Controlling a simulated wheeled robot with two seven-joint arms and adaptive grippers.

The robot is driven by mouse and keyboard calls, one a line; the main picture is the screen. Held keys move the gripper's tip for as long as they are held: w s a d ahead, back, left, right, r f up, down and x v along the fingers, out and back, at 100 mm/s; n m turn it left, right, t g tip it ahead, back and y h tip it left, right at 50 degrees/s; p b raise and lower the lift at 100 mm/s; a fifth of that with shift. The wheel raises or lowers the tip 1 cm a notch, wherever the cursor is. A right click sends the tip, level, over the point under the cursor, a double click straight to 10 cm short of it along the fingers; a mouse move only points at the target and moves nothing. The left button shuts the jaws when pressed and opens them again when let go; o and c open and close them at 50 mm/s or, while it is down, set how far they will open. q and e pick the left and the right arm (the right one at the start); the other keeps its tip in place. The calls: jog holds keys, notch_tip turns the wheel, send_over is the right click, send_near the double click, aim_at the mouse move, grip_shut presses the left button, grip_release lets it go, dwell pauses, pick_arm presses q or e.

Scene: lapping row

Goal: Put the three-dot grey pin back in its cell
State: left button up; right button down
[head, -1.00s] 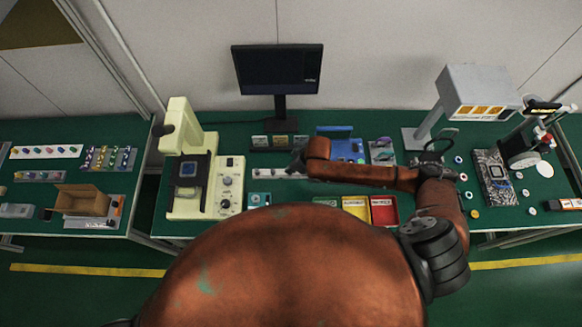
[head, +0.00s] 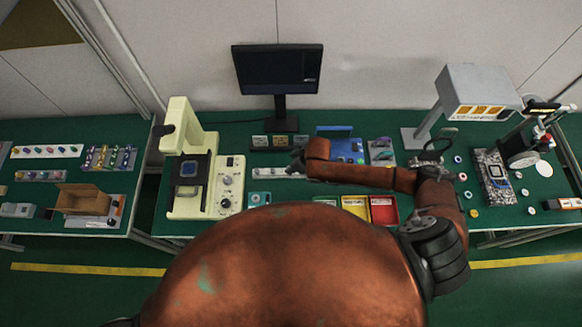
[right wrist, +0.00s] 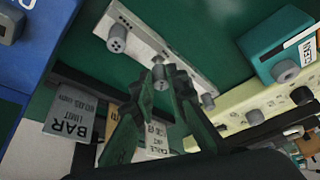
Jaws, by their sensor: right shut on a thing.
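My right gripper (right wrist: 163,82) is shut on a grey pin (right wrist: 160,73), held between its fingertips. The dots on this pin cannot be made out. A white strip (right wrist: 148,38) with round cells lies under and beside the fingertips. A grey pin with several dots (right wrist: 117,39) stands near one end of the strip, and another grey pin (right wrist: 207,101) stands near the other end. Whether the held pin touches the strip cannot be told. In the head view, my right gripper (head: 297,160) is over the right part of the strip (head: 265,172). My left gripper is out of view.
A cream machine (head: 182,205) stands left of the strip. A teal box (head: 258,199) is in front. Yellow (head: 355,203) and red (head: 384,210) bins lie at front right. Small label stands (head: 260,142) and a blue case (head: 345,150) are behind.

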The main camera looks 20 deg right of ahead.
jog(key=shift+f+b, duration=0.3)
jog(key=shift+f, duration=0.55)
jog(key=c, duration=1.8)
grip_release()
jog(key=v, duration=1.2)
